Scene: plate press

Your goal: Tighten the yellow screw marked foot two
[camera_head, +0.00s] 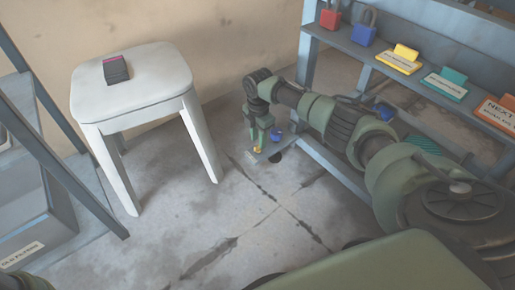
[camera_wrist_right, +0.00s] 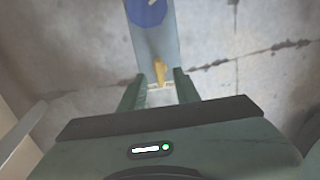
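A small yellow screw (camera_head: 258,149) shows low by the floor, at the near end of a grey plate (camera_head: 270,153). In the right wrist view the yellow screw (camera_wrist_right: 159,72) stands on a pale blue-grey strip (camera_wrist_right: 150,42), just beyond and between my fingertips. Its marking cannot be read. My right gripper (camera_head: 262,143) points down at the screw. In the wrist view my right gripper (camera_wrist_right: 159,84) is open, with a gap on both sides of the screw.
A blue round part (camera_head: 277,134) is beside the right gripper; it also shows in the wrist view (camera_wrist_right: 146,10). A white stool (camera_head: 135,85) with a dark block (camera_head: 116,69) stands left. A blue shelf (camera_head: 345,42) with padlocks and signs is right. The middle floor is clear.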

